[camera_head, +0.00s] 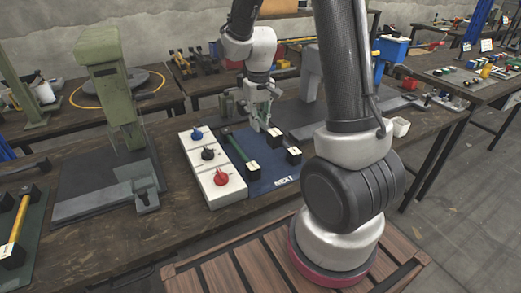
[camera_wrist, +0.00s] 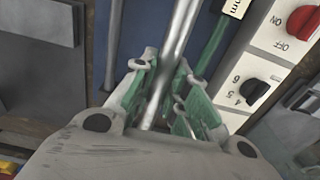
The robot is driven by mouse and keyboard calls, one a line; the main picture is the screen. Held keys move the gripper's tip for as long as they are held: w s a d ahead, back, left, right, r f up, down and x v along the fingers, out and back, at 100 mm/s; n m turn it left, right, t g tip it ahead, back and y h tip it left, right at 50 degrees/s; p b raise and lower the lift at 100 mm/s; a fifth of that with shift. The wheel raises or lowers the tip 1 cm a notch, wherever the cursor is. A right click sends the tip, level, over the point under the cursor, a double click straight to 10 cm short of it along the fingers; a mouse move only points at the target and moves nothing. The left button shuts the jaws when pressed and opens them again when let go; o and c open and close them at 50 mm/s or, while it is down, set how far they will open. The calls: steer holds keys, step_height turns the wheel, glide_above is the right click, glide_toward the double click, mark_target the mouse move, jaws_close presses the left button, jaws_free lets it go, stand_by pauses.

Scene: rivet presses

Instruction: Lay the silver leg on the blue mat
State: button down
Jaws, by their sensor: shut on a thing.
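In the wrist view, the silver leg (camera_wrist: 180,35) is a shiny round rod between the green-padded fingers of my gripper (camera_wrist: 165,100), which is shut on it. The rod runs up out of the picture, so its far end is hidden. In the head view, my gripper (camera_head: 261,101) is over the back part of the blue mat (camera_head: 268,182), which is marked NEXT. The blue mat also shows behind the rod in the wrist view (camera_wrist: 130,40). I cannot tell whether the silver leg touches the mat.
A green leg (camera_head: 238,149) with black ends lies along the mat's left side. A white switch box (camera_head: 218,187) with knobs stands left of the mat. A green press (camera_head: 112,90) stands farther left.

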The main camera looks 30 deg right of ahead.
mark_target(259, 152)
step_height(259, 152, down, 9)
steer(key=shift+s+f, duration=0.15)
stand_by(0.4)
steer(key=c, duration=1.4)
jaws_free()
steer(key=shift+f, duration=0.1)
step_height(259, 152, up, 12)
steer(key=shift+r, duration=0.1)
steer(key=s+r+t, duration=0.1)
steer(key=s+r, duration=0.4)
steer(key=s, duration=0.2)
steer(key=s+d+r+t, duration=0.1)
steer(key=s+r, duration=0.5)
steer(key=s, duration=0.1)
steer(key=s+r+t, duration=0.2)
steer(key=s+r, duration=0.3)
steer(key=s, duration=0.2)
steer(key=shift+s+d+r, duration=0.15)
steer(key=shift+s+d, duration=0.05)
